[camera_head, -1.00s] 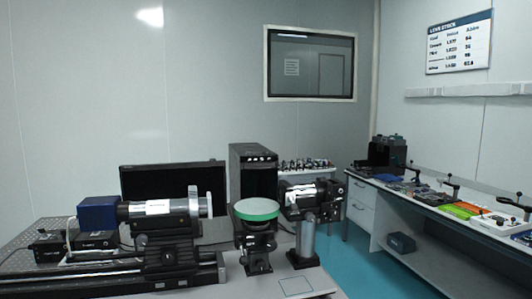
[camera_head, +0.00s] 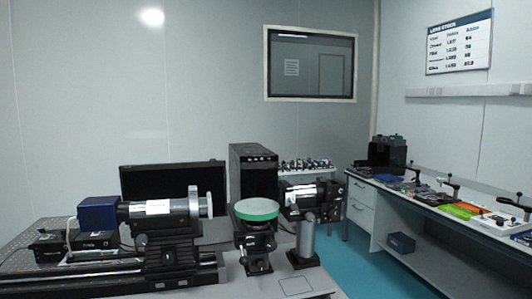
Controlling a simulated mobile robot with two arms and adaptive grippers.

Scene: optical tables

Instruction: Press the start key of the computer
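The computer is a black tower (camera_head: 252,172) standing upright at the back of the near table, right of the centre. Its front panel faces partly towards me, with small marks along its upper edge. The start key itself is too small to tell apart. Optical parts in front hide the tower's lower part. Neither of my grippers is in view.
A lens bench with a blue-ended tube (camera_head: 150,209) fills the table's left. A green-rimmed round plate (camera_head: 257,209) on a mount and a second black optical unit (camera_head: 312,194) stand before the tower. A black open case (camera_head: 172,180) is behind. A side bench (camera_head: 450,222) holds tools at right.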

